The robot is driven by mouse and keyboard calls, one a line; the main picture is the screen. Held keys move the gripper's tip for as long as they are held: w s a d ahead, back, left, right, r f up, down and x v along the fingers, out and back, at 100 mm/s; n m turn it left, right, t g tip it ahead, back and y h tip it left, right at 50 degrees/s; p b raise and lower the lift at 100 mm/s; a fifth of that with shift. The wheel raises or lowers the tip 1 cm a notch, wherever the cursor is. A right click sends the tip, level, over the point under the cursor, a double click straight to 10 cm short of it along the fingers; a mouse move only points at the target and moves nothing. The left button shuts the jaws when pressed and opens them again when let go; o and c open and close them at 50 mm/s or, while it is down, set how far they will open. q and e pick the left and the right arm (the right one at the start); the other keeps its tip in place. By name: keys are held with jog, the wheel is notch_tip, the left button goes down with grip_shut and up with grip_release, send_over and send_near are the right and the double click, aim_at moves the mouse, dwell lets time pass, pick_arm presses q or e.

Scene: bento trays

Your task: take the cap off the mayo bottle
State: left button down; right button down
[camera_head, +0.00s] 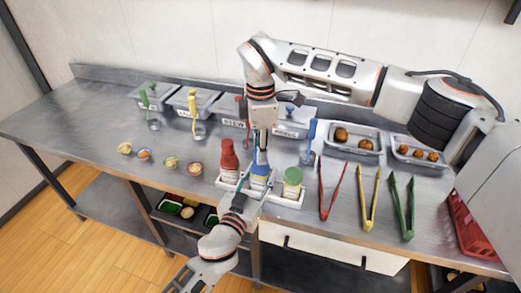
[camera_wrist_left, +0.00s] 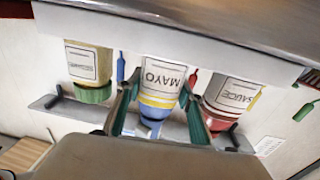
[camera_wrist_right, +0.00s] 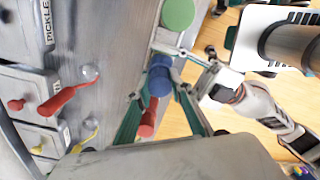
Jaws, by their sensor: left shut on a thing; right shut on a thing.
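The mayo bottle (camera_wrist_left: 160,78) stands upright in the white rack, between the red sauce bottle (camera_head: 229,160) and the green-capped bottle (camera_head: 292,182). My left gripper (camera_wrist_left: 158,100) is shut around its body from the front. The bottle's blue cap (camera_wrist_right: 160,76) shows in the right wrist view and, partly hidden, in the head view (camera_head: 260,170). My right gripper (camera_wrist_right: 160,88) comes from above and is shut on the cap. I cannot tell whether the cap is loose from the bottle.
The white rack (camera_head: 290,202) sits at the counter's front edge. Red, yellow and green tongs (camera_head: 408,210) lie to the right. Lidded tubs (camera_head: 193,102) and food trays (camera_head: 352,140) line the back. Small food cups (camera_head: 170,163) stand to the left.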

jog(key=n, duration=0.5)
jog(key=shift+r+n, duration=0.1)
jog(key=shift+n, duration=0.2)
jog(key=n, duration=2.4)
jog(key=shift+n, duration=0.3)
jog(key=n, duration=0.4)
jog(key=shift+n, duration=0.3)
